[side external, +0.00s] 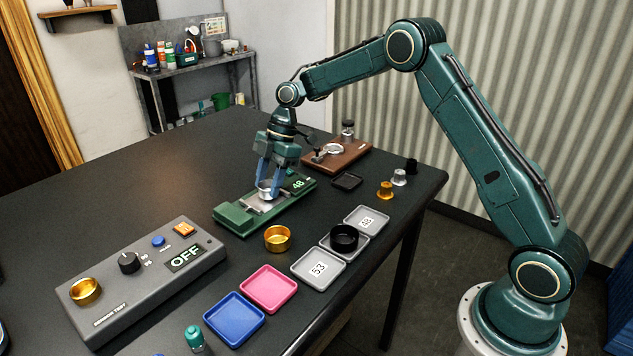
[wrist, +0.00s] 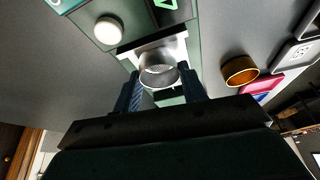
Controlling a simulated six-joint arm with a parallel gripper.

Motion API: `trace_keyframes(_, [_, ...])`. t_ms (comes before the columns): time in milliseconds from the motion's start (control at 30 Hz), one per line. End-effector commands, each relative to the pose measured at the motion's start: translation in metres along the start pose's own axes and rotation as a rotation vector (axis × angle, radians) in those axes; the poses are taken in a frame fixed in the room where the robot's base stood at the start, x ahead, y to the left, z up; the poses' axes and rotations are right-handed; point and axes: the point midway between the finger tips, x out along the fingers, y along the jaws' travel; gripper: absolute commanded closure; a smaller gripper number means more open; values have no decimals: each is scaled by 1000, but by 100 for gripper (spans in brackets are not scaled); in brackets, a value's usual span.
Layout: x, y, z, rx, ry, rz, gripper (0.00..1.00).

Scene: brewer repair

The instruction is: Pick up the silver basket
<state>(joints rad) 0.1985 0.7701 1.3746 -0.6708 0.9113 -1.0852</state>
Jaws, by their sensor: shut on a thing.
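The silver basket (side external: 266,193) is a small round metal cup at the metal plate of the green device (side external: 234,216) with a lit display. My gripper (side external: 268,183) points down over the device, its blue fingers shut on the basket from both sides. In the wrist view, the basket (wrist: 159,75) sits between the two fingertips (wrist: 160,80), with its mesh inside visible. I cannot tell whether its bottom touches the plate.
A gold basket (side external: 278,238) stands to the right, near a black basket (side external: 344,237) on a grey tray. Pink (side external: 268,288) and blue (side external: 234,317) trays lie in front. A grey control box (side external: 140,278) reads OFF and holds another gold basket (side external: 86,291). The table's back left is clear.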

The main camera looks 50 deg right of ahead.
Motion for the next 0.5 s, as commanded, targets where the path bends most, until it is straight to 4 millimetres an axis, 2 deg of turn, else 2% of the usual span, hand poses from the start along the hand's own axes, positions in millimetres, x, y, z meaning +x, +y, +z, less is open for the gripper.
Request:
trace_keyframes(167, [-18,1,-7,-2,0,4,84])
trace_keyframes(500, [-66,1,-26,-1,-1,3,84])
